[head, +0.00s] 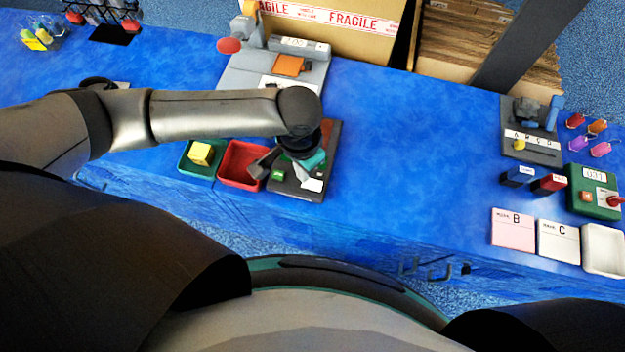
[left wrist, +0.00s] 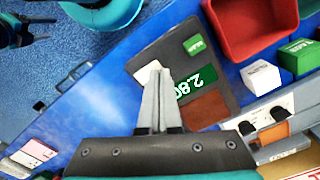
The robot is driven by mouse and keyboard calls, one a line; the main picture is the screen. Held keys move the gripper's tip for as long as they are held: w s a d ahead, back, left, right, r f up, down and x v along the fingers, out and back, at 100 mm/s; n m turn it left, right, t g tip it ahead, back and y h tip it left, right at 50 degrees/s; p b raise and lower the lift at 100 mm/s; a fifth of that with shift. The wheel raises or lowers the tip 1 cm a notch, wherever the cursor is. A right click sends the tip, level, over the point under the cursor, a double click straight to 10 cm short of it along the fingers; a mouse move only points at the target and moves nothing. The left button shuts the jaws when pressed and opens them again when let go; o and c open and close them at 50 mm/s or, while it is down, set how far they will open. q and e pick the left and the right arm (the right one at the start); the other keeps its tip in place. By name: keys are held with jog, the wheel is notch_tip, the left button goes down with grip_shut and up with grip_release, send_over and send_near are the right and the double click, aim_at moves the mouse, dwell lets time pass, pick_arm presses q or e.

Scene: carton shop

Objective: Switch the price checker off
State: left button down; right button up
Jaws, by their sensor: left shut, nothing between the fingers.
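The price checker is a dark flat board (head: 290,190) at the table's front edge, left of centre. In the left wrist view its board (left wrist: 165,57) carries a lit green display (left wrist: 197,82) reading about 2.80, a small green label (left wrist: 194,45), a brown-red pad (left wrist: 206,113) and a white piece (left wrist: 148,71). My left gripper (head: 302,173) is over the board, pointing down, shut and empty. In the left wrist view its fingertips (left wrist: 158,73) overlap the white piece's edge; I cannot tell whether they touch it. My right gripper is not in view.
A grey machine (head: 235,77) is behind. The table's middle (head: 410,150) is clear; cards and devices stand at the right.

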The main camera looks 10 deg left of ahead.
pick_arm(q)
jog(key=shift+f+b, duration=0.45)
jog(key=shift+f, duration=0.65)
dwell(0.7)
jog(key=shift+r, duration=0.1)
notch_tip(320, 180, up, 7)
jog(key=p, duration=0.9)
dwell(0.4)
